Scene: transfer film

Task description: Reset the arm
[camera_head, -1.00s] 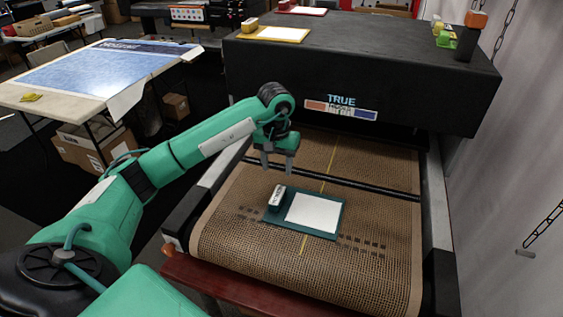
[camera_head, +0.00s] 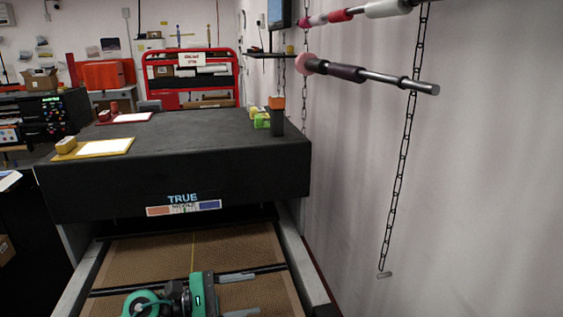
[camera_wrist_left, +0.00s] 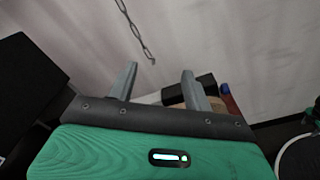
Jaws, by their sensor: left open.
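My left gripper (camera_head: 256,293) is low in the head view, above the brown mesh belt (camera_head: 140,262) of the dryer. Its two grey fingers point right and stand apart with nothing between them. In the left wrist view the open fingers (camera_wrist_left: 158,80) show against a pale wall, with a hanging chain (camera_wrist_left: 137,32) beyond them. The rest of my left arm is mostly below the head picture. My right gripper is not in view. The front of the belt is out of the head view.
The black dryer housing (camera_head: 190,150) stands behind the gripper. On it lie a yellow tray (camera_head: 119,148) and a red tray (camera_head: 147,118), each with a white sheet. A chain (camera_head: 403,150) and rollers (camera_head: 345,71) hang along the right wall.

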